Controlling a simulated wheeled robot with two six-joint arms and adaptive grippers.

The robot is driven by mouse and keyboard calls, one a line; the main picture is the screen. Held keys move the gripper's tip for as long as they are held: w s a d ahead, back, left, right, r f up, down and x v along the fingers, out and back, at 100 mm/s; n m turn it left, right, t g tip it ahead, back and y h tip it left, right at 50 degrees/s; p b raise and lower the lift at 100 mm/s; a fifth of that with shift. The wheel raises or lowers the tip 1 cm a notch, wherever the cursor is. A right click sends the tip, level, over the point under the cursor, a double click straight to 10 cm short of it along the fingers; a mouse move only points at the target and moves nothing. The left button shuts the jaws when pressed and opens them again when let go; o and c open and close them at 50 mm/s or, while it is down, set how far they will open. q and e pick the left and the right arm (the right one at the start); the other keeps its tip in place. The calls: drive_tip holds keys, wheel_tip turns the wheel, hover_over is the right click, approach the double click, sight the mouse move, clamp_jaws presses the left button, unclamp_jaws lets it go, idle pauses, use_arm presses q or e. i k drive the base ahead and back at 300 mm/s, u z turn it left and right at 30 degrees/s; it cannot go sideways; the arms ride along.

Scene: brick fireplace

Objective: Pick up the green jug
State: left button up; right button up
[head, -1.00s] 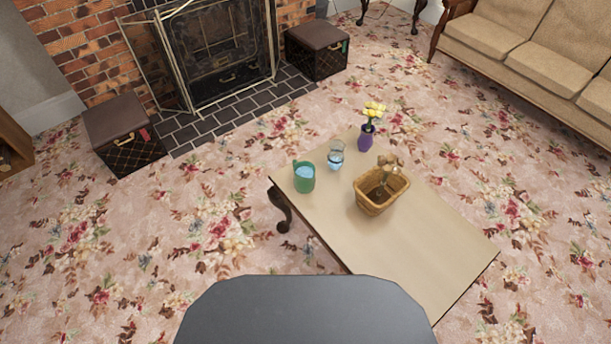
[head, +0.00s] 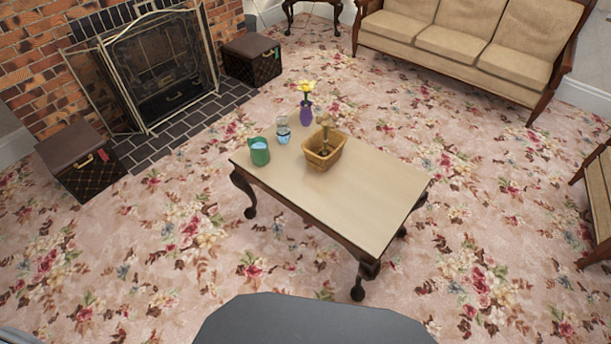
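The green jug (head: 259,152) stands upright near the left end of the low wooden coffee table (head: 345,198). Its handle faces left, and something light blue shows inside its top. It stands apart from the other things on the table. Neither of my grippers can be made out in the head view, and nothing touches the jug.
On the table are a glass (head: 283,131), a purple vase (head: 306,113) with yellow flowers, and a wicker basket (head: 324,158). Beyond are a fireplace screen (head: 160,70), two dark boxes (head: 80,162) (head: 252,60) and a sofa (head: 450,45). Open carpet surrounds the table.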

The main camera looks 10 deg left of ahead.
sight(260, 154)
drive_tip(key=z, duration=0.45)
drive_tip(key=k, duration=0.15)
drive_tip(key=u, duration=1.5)
drive_tip(key=i, duration=1.7)
drive_tip(key=z, duration=1.15)
drive_tip(key=i, duration=0.3)
drive_tip(key=z, duration=0.25)
